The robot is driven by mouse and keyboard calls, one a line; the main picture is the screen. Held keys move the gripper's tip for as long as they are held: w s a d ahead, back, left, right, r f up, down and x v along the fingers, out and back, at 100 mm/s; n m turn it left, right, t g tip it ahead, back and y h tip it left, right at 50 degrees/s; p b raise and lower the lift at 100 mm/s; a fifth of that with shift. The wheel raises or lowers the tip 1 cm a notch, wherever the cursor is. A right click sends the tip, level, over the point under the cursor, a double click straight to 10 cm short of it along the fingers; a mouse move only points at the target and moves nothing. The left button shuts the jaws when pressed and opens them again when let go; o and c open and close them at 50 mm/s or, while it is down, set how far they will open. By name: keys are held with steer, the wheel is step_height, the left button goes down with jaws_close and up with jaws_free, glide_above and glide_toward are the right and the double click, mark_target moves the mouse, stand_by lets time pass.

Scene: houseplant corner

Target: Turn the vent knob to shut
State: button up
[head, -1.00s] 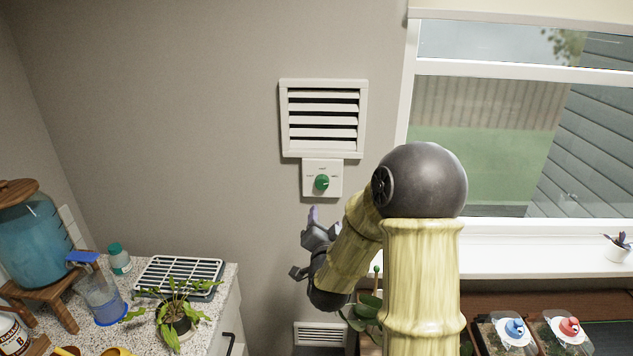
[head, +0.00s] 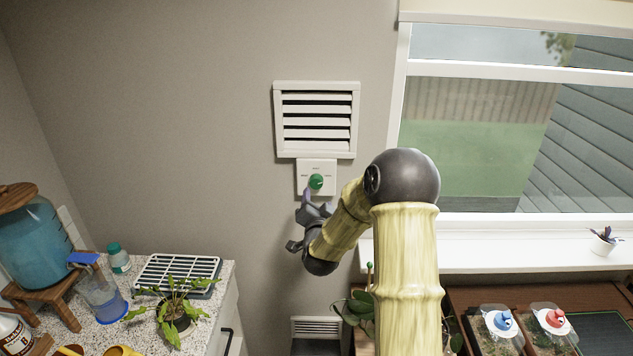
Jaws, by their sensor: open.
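The green vent knob (head: 316,181) sits on a small white plate (head: 317,166) on the wall. The labels on the plate are too small to read. The white vent (head: 316,120) is directly above, its slats tilted with dark gaps between them. My gripper (head: 308,196) is just below and slightly left of the knob, its purple fingertip pointing up at the plate's lower edge. I cannot tell whether it touches the knob. The gripper is open and holds nothing.
A window with a white sill (head: 480,252) is at right, with a small potted plant (head: 606,240) on it. A counter at lower left holds a rack (head: 178,272), a leafy plant (head: 172,318) and a blue water dispenser (head: 30,238). The wall left of the vent is clear.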

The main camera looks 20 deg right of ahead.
mark_target(318, 184)
steer(key=p+x, duration=0.3)
steer(key=x, duration=0.5)
steer(key=shift+d, duration=0.15)
steer(key=shift+w+d, duration=0.15)
steer(key=shift+w, duration=0.05)
steer(key=c, duration=1)
